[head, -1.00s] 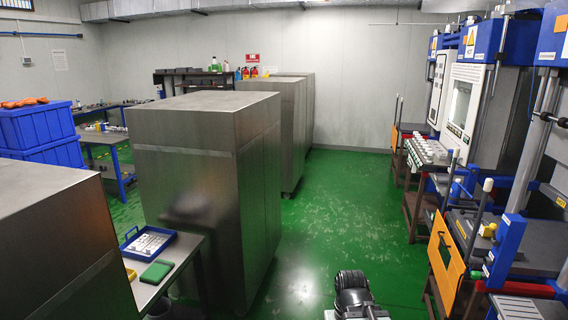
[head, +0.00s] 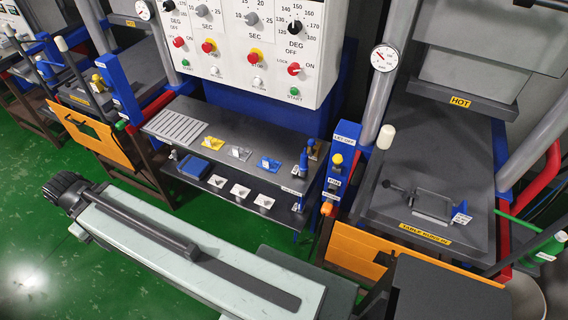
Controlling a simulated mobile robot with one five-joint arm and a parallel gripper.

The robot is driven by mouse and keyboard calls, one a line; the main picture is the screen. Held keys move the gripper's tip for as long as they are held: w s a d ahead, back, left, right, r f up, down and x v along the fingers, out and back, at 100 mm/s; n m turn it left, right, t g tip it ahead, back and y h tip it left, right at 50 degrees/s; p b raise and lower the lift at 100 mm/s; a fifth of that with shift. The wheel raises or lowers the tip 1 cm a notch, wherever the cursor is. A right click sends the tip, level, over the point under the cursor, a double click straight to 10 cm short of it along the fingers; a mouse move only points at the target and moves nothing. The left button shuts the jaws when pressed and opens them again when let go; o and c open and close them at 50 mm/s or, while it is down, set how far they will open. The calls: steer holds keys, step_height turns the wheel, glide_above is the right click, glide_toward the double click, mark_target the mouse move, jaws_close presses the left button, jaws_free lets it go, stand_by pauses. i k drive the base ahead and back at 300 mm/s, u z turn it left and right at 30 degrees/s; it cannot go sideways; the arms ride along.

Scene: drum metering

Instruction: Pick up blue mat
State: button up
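A small blue mat (head: 269,164) lies on the upper level of a dark metal shelf (head: 205,120), below a control panel. It is the right one of a row with a yellow mat (head: 211,143) and a grey mat (head: 239,153). Something small and pale seems to rest on each, too small to tell. A long grey link of my arm crosses the lower part of the head view, in front of the shelf. My gripper's fingers do not show.
A blue tray (head: 195,167) and several white cards (head: 240,190) are on the lower shelf level. A press with a dark bed (head: 430,180) and an orange guard (head: 365,262) stands at the right. Green floor (head: 60,250) is open at the left.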

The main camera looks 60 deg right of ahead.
mark_target(271, 164)
steer(key=u, duration=0.7)
steer(key=k, duration=0.8)
steer(key=u, duration=0.35)
